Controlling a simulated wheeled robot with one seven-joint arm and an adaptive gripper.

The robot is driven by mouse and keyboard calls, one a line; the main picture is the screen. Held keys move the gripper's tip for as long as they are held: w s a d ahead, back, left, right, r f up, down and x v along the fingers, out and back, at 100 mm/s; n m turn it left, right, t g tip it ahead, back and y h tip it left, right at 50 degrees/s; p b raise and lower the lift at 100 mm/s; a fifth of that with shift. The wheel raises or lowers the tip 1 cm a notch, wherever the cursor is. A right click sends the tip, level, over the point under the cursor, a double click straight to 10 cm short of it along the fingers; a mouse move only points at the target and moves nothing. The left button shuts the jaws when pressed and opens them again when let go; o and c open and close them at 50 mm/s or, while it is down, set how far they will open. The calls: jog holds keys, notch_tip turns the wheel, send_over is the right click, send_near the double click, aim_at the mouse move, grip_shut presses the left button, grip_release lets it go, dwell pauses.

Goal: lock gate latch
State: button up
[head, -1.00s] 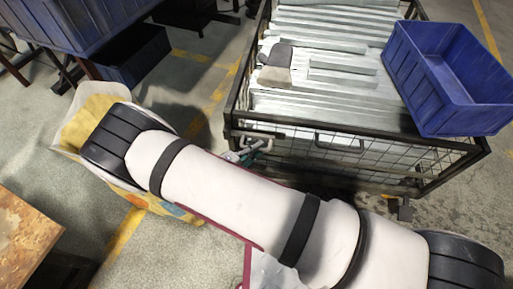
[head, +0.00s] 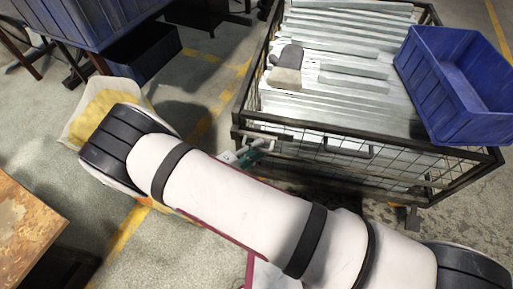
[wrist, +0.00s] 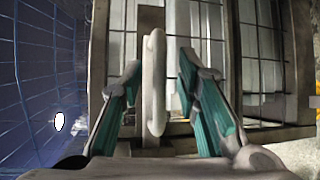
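In the wrist view, a pale rounded latch handle (wrist: 153,85) stands upright in front of the cage's dark frame. My gripper (wrist: 159,72) is open, with one teal-padded finger on each side of the handle and visible gaps on both sides. In the head view, my gripper (head: 246,156) is small and partly hidden behind my white arm, at the front left corner of the wire cage (head: 330,140). The latch handle is hard to make out there, and its catch is not clear.
A yellow bag (head: 100,105) lies behind my arm. A worn table (head: 25,230) is at lower left. A blue gridded surface (wrist: 40,80) fills the wrist view's left.

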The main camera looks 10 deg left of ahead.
jog(key=v, duration=1.1)
jog(key=shift+a, duration=0.2)
jog(key=shift+s+r, duration=0.1)
jog(key=shift+s, duration=0.05)
jog(key=w+d+r+m+g+h, duration=0.1)
jog(key=w+d+r+m+g, duration=0.1)
jog(key=d+r+g, duration=0.45)
jog(key=w+d+r+m+g, duration=0.2)
jog(key=d+r+m, duration=0.1)
jog(key=r, duration=0.7)
jog(key=s+d+r+m+g+y, duration=0.3)
jog(key=d+r+g, duration=0.1)
jog(key=d+r, duration=0.8)
jog(key=s+d+r+m+g+y, duration=0.2)
jog(key=s+d+r+y, duration=0.3)
jog(key=s+d+r, duration=0.5)
jog(key=s+f+m+t+y, duration=0.1)
jog(key=s+f+t+y, duration=0.2)
jog(key=s, duration=0.9)
notch_tip(320, 180, up, 30)
jog(key=t+y+p, duration=0.1)
jog(key=t+p, duration=0.3)
jog(key=p, duration=2.3)
jog(key=shift+d, duration=0.35)
